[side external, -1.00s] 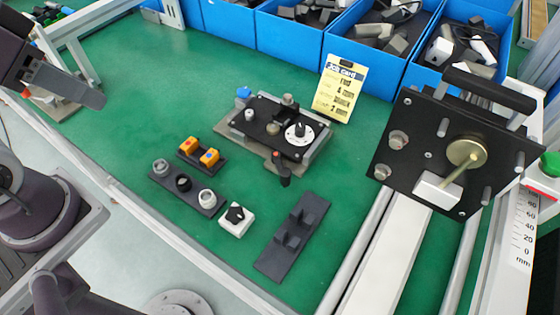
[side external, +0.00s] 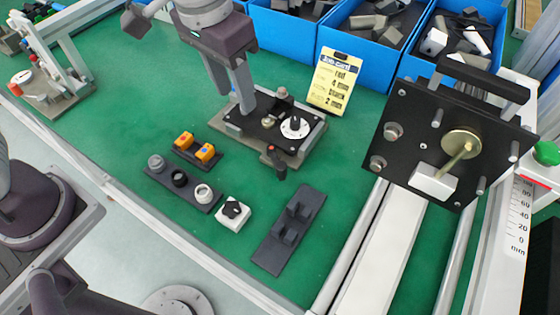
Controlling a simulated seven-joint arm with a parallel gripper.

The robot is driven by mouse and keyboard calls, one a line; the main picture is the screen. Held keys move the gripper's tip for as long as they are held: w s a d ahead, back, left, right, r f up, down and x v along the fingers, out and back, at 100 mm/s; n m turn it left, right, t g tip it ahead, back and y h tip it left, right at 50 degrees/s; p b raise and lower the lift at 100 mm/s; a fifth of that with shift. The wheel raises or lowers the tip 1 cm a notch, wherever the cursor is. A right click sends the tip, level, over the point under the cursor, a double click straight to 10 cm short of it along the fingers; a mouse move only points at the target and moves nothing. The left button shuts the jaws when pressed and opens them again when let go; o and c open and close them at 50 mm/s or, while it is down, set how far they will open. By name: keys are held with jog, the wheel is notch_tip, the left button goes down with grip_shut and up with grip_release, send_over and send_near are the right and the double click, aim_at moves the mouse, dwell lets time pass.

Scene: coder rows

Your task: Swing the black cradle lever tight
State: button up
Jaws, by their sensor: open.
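The cradle (side external: 312,137) is a grey base with a black top plate, standing mid-table. A black knob on a white dial (side external: 294,128) sits at its right. The black cradle lever (side external: 277,163) sticks out from the cradle's front edge, towards the camera, with a small red-orange mark at its pivot. My gripper (side external: 234,92) points down over the cradle's left end, apart from the lever. It is open, with nothing visible between its fingers.
A yellow job card (side external: 333,82) stands behind the cradle. Orange switches (side external: 195,146), a strip of round knobs (side external: 180,180), a white-based selector (side external: 233,212) and a dark bracket (side external: 289,229) lie in front. Blue bins (side external: 355,47) line the back. A black panel (side external: 455,140) stands right.

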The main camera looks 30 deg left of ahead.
jog(key=g, duration=0.1)
send_over(281, 166)
jog(key=shift+m+y, duration=0.3)
jog(key=shift+m, duration=0.1)
notch_tip(281, 166, down, 10)
jog(key=shift+a+r, duration=0.1)
jog(key=shift+a, duration=0.05)
notch_tip(281, 166, down, 8)
jog(key=shift+r, duration=0.15)
jog(key=shift+c, duration=0.2)
grip_shut()
jog(key=shift+r, duration=0.1)
